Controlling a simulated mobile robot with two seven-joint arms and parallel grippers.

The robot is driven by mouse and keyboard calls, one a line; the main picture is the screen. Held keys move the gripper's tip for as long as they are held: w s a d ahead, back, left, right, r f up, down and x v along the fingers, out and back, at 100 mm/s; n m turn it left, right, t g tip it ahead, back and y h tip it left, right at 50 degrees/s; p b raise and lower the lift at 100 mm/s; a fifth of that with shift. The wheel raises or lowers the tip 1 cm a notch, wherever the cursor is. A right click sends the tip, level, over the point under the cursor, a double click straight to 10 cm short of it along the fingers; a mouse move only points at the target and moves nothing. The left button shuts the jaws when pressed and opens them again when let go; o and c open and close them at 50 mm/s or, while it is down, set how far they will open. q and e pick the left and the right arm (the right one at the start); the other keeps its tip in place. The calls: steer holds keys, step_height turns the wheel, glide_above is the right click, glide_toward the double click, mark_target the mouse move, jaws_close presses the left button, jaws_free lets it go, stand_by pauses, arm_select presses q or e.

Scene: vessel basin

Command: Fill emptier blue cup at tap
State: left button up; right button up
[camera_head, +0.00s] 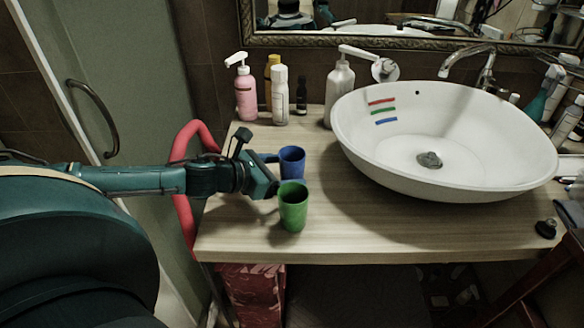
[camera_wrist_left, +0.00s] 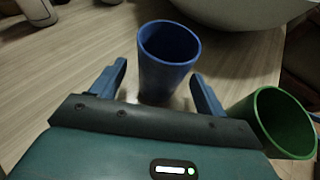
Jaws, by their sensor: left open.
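A blue cup (camera_head: 292,161) stands upright on the wooden counter, left of the basin; I see only one blue cup. My left gripper (camera_head: 272,174) reaches in from the left, open, at this cup. In the left wrist view the blue cup (camera_wrist_left: 168,62) stands between the two spread fingers of the gripper (camera_wrist_left: 160,72), with a visible gap at the right finger. I cannot tell its water level. The curved metal tap (camera_head: 468,60) rises behind the white basin (camera_head: 480,170), its spout over the bowl. My right gripper is not in view.
A green cup (camera_head: 293,208) stands just in front of the blue one; it also shows in the wrist view (camera_wrist_left: 272,122), close to the right finger. A pink pump bottle (camera_head: 246,95) and several other bottles line the back wall.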

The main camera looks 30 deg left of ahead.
arm_select(q)
steer(key=shift+x, duration=1.3)
steer(key=shift+d, duration=0.1)
steer(key=shift+c, duration=0.2)
steer(key=c, duration=1)
step_height(320, 180, up, 10)
steer(key=p, duration=0.4)
